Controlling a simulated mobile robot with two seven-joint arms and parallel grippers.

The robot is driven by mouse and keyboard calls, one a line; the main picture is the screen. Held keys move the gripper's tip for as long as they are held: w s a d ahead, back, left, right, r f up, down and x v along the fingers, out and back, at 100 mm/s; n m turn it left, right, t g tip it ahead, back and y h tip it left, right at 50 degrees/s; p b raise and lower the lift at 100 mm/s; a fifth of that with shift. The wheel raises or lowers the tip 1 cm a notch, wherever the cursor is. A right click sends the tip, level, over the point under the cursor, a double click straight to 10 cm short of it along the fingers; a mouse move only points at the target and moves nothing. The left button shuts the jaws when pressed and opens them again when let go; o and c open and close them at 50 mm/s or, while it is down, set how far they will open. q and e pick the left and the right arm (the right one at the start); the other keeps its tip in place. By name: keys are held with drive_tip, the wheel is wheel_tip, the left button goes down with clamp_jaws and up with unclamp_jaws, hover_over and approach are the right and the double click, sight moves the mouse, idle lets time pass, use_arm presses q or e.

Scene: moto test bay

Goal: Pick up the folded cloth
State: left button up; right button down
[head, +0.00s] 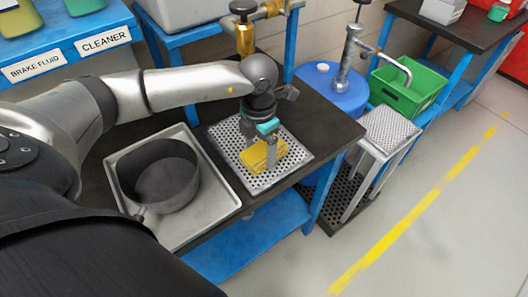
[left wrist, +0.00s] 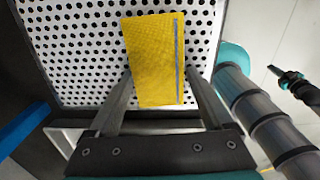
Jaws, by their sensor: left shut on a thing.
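The folded cloth (head: 258,157) is yellow and sits at the perforated metal plate (head: 228,136) on the dark bench. In the left wrist view the cloth (left wrist: 152,50) has a thin blue-grey stripe along one side. My left gripper (head: 268,152) points down over the plate and is shut on the cloth. Its two fingers flank the cloth's near part in the left wrist view (left wrist: 162,78). I cannot tell whether the cloth touches the plate or is just above it. My right gripper does not show.
A dark round pan (head: 160,178) stands in a metal tray (head: 205,208) left of the plate. A blue drum (head: 328,90) with a pump stands behind the bench, near a green bin (head: 405,92). A perforated stand (head: 390,131) is to the right. Open floor lies beyond.

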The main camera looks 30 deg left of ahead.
sight(259, 155)
use_arm(q)
drive_tip(key=c, duration=0.4)
drive_tip(key=shift+o, duration=0.2)
drive_tip(key=shift+r, duration=0.15)
drive_tip(key=shift+r, duration=0.25)
drive_tip(key=r, duration=0.3)
drive_tip(key=shift+s, duration=0.3)
drive_tip(key=s+d, duration=0.1)
drive_tip(key=s, duration=0.8)
drive_tip(key=s+d, duration=0.1)
drive_tip(key=s, duration=0.4)
drive_tip(key=shift+s+d+f, duration=0.2)
drive_tip(key=shift+s+d, duration=0.1)
drive_tip(key=shift+d, duration=0.05)
drive_tip(key=shift+s+d+r+p, duration=0.1)
drive_tip(key=shift+s+d+p, duration=0.05)
drive_tip(key=shift+s+p, duration=0.45)
drive_tip(key=shift+s+d+p, duration=0.15)
drive_tip(key=shift+s+p, duration=0.3)
drive_tip(key=shift+s, duration=0.25)
